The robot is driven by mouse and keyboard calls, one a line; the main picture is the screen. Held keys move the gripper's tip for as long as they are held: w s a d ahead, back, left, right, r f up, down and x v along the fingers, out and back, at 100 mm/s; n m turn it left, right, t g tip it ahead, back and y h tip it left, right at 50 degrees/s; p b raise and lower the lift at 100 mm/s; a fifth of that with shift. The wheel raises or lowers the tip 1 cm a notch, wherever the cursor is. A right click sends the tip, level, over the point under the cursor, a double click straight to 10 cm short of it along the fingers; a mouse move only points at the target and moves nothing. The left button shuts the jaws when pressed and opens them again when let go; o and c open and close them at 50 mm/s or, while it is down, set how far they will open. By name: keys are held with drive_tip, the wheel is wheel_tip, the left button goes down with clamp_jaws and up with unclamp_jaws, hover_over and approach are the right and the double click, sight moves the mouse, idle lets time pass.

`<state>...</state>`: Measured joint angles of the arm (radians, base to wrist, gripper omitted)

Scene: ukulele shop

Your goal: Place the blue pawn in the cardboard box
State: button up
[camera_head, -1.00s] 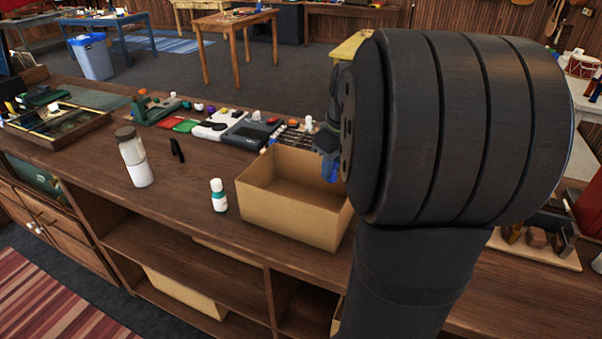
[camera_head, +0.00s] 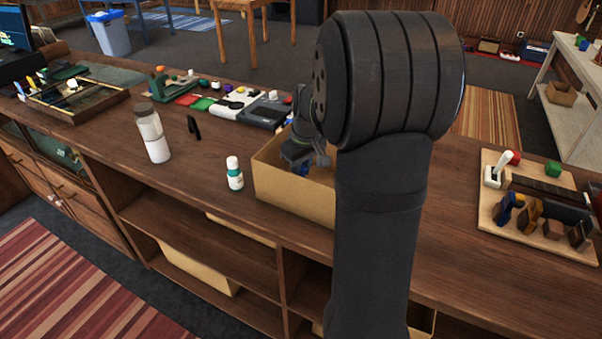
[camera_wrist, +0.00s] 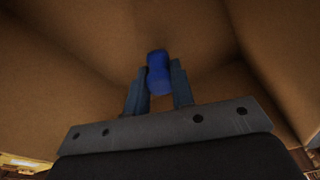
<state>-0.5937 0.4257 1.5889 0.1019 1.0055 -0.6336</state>
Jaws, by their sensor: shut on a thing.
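The cardboard box (camera_head: 290,198) stands open on the wooden counter in the head view, partly hidden behind my arm. My gripper (camera_head: 303,160) points down into the box opening. In the wrist view, my gripper (camera_wrist: 159,88) is shut on the blue pawn (camera_wrist: 159,74), which sits between the two fingers. The box's inner cardboard walls (camera_wrist: 80,50) surround the pawn in that view. I cannot tell whether the pawn touches the box floor.
A small white and teal bottle (camera_head: 235,175) stands just left of the box, and a larger white bottle (camera_head: 153,135) stands farther left. A wooden board with tools (camera_head: 540,205) lies at the right. Several small items line the counter's back edge.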

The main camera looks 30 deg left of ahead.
drive_tip(key=shift+f, duration=0.75)
drive_tip(key=shift+f, duration=0.1)
drive_tip(key=o, duration=0.9)
drive_tip(key=shift+o, duration=0.2)
wheel_tip(320, 180, up, 12)
drive_tip(key=d, duration=0.1)
drive_tip(key=shift+s+d, duration=0.3)
drive_tip(key=shift+d, duration=0.05)
